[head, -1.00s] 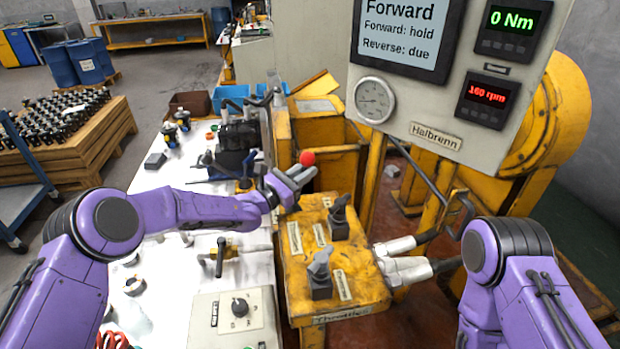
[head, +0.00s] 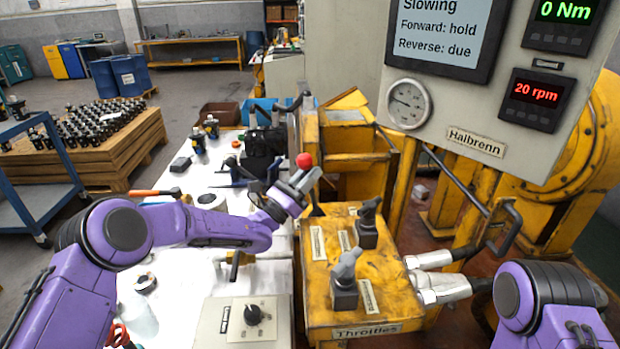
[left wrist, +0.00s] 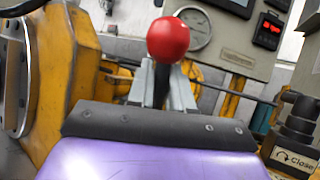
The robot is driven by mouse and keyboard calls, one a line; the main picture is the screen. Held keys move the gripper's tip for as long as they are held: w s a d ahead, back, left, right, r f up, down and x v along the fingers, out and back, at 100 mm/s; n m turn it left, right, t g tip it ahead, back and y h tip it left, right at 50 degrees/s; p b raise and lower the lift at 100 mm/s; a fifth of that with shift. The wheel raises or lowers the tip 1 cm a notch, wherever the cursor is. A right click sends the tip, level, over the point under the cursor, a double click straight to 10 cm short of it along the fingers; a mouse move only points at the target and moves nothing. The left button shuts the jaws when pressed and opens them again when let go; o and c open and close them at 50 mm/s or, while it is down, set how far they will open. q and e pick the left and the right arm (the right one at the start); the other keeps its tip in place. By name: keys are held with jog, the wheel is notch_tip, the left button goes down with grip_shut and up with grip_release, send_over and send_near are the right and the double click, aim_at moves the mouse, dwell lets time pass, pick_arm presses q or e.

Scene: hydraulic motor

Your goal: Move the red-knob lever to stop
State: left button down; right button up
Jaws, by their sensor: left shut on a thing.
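The red knob (head: 304,160) tops a lever at the far left end of the yellow valve block (head: 388,295). My left gripper (head: 302,178) is shut on the lever just below the knob. In the left wrist view the red knob (left wrist: 168,39) rises between the two grey fingers (left wrist: 165,85), with the dark lever stem between them. The lever's foot is mostly hidden by the gripper. The display (head: 440,30) reads "Slowing, Forward: hold, Reverse: due"; the speed readout (head: 536,92) shows 20 rpm and the torque readout (head: 565,11) 0 Nm. My right gripper is out of view.
Two other levers, one dark (head: 368,215) and one grey-topped (head: 346,270), stand on the valve block near my left gripper. A control box with a black dial (head: 253,314) sits at the front of the white bench. Hose fittings (head: 440,288) stick out on the right.

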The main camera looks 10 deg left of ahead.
pick_arm(q)
jog(key=c, duration=1.1)
grip_release()
jog(key=shift+s+a+f, duration=0.2)
jog(key=shift+f, duration=0.05)
jog(key=b+v, duration=0.1)
jog(key=v, duration=0.6)
jog(key=shift+b, duration=0.3)
jog(key=shift+r, duration=0.1)
jog(key=shift+c, duration=0.3)
